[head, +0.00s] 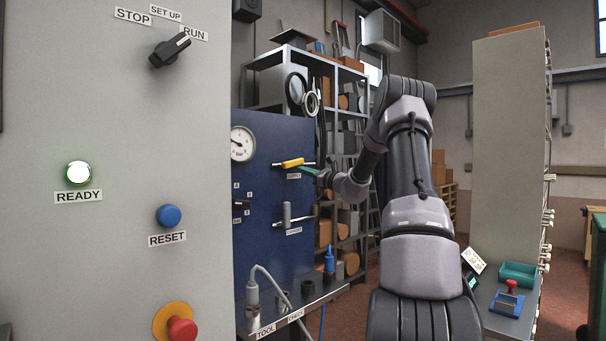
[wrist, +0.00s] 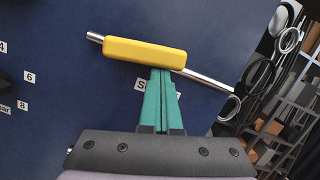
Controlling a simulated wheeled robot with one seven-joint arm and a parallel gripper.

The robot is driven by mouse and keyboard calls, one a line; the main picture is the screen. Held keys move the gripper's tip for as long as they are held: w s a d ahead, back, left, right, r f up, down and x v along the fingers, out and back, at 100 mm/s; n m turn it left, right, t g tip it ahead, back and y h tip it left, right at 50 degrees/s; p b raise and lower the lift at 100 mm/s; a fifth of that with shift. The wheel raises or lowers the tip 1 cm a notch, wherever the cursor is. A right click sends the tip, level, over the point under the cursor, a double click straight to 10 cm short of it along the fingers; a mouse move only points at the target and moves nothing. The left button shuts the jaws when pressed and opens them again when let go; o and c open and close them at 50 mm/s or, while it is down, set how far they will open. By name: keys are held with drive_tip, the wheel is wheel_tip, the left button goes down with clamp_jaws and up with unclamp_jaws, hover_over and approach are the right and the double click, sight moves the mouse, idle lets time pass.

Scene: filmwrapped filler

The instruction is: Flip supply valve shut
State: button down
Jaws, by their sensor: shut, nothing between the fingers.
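The supply valve has a yellow lever handle (head: 292,163) on the blue panel (head: 262,262), above the label SUPPLY. The handle lies along its horizontal metal pipe. In the wrist view the yellow handle (wrist: 145,52) is in line with the pipe, which slants down to the right. My gripper (head: 302,168) has green fingers, shut and empty. In the wrist view the shut fingertips (wrist: 161,72) are at the lower edge of the handle, near its right part. I cannot tell whether they touch it. The fingers partly cover the supply label.
A grey-handled valve (head: 287,214) labelled CHARGE sits lower on the panel, its handle upright. A pressure gauge (head: 242,143) is at the panel's upper left. A shelf (head: 285,318) with tool connectors juts out below. The grey control cabinet (head: 110,262) stands close at left.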

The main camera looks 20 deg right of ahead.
wheel_tip(320, 180, up, 2)
drive_tip(key=n, duration=0.2)
drive_tip(key=n+g+y, duration=0.1)
drive_tip(key=n, duration=0.1)
drive_tip(key=shift+r+n+y, duration=0.1)
drive_tip(key=shift+n+y, duration=0.2)
drive_tip(key=shift+s+a+r+n+g, duration=0.2)
drive_tip(key=shift+a+r+n+g, duration=0.5)
drive_tip(key=shift+n, duration=1.35)
drive_tip(key=shift+s+a+r+n+g, duration=0.25)
drive_tip(key=shift+r+n, duration=0.75)
drive_tip(key=shift+n, duration=1.1)
drive_tip(key=shift+s+a+r+n+g, duration=0.1)
drive_tip(key=shift+a+r+n+g, duration=0.65)
drive_tip(key=shift+n, duration=1.3)
drive_tip(key=shift+d+r, duration=0.15)
drive_tip(key=shift+d, duration=0.05)
drive_tip(key=v, duration=1.1)
drive_tip(key=shift+a, duration=0.1)
